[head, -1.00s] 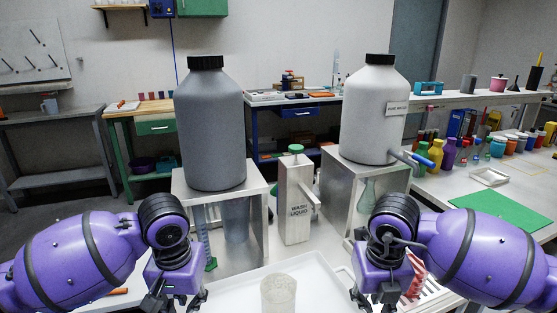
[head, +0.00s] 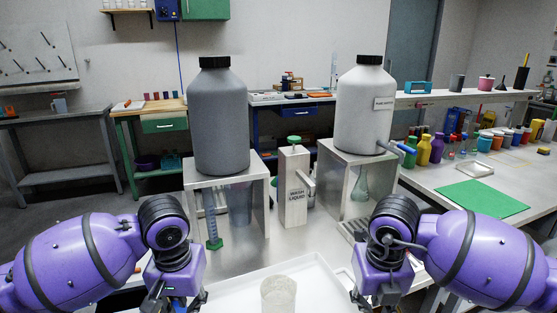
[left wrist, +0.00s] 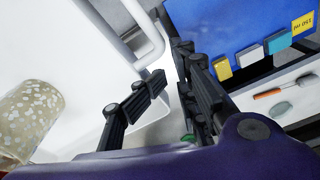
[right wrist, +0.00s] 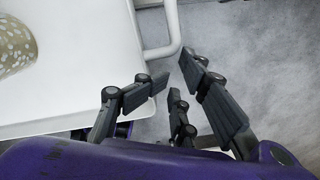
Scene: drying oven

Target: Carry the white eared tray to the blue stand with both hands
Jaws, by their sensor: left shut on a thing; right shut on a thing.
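The white tray (head: 238,299) is at the bottom middle of the head view, between my two grippers, with a speckled translucent beaker (head: 278,294) standing in it. My left gripper (head: 180,303) is shut on the tray's left ear; the ear loop (left wrist: 152,38) shows by the fingers in the left wrist view. My right gripper (head: 374,302) is shut on the right ear; that loop (right wrist: 172,35) shows in the right wrist view. The tray's near edge is cut off in the head view. I cannot make out the blue stand for certain.
A green mat (head: 484,198) lies at right. A blue panel (left wrist: 225,25) with coloured tabs shows in the left wrist view.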

